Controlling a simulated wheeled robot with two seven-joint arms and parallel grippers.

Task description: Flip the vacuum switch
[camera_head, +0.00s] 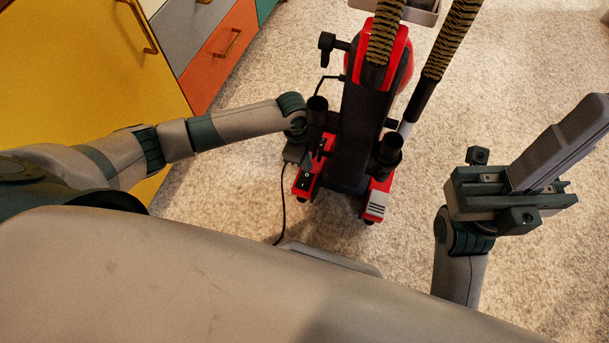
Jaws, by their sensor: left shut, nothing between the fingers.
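A red and black upright vacuum (357,130) stands on the carpet in the middle of the view. A black rocker switch (305,180) with a pale mark shows on the red left part of its base. My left gripper (296,154) is shut and empty beside the left of the vacuum, just above the switch in the picture. Its fingertips are mostly hidden, and I cannot tell if they touch the vacuum. My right gripper (560,145) is at the right, well apart from the vacuum. Its fingers overlap in this view, so its opening is unclear.
A yellow cabinet door (80,60) and coloured drawers (222,50) stand at the upper left, near my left arm. Ridged hoses (452,40) rise from the vacuum. A thin black cord (283,210) hangs beside the base. Carpet between vacuum and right gripper is clear.

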